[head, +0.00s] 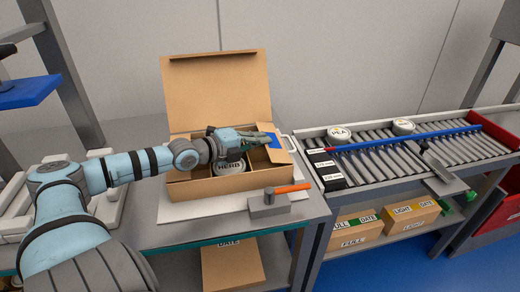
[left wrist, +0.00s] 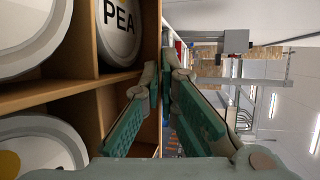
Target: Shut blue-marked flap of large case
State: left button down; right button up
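The large case (head: 218,188) is an open brown cardboard box on the bench, with its big lid (head: 218,88) standing up at the back. Its blue-marked flap (head: 278,152) stands out at the right end, partly hidden by my gripper. My left gripper (head: 268,137) reaches over the case from the left, fingers pointing right at the blue mark. My right gripper is not in view.
White tubs sit in the case, one marked HERB (head: 229,167) and one marked PEA (left wrist: 120,15). A block with an orange handle (head: 290,188) lies in front of the case. A roller conveyor (head: 400,155) with tubs stands to the right. Cartons (head: 355,232) are below.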

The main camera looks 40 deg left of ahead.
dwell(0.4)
pick_arm(q)
jog(key=c, duration=1.9)
grip_release()
jog(key=shift+w, duration=0.1)
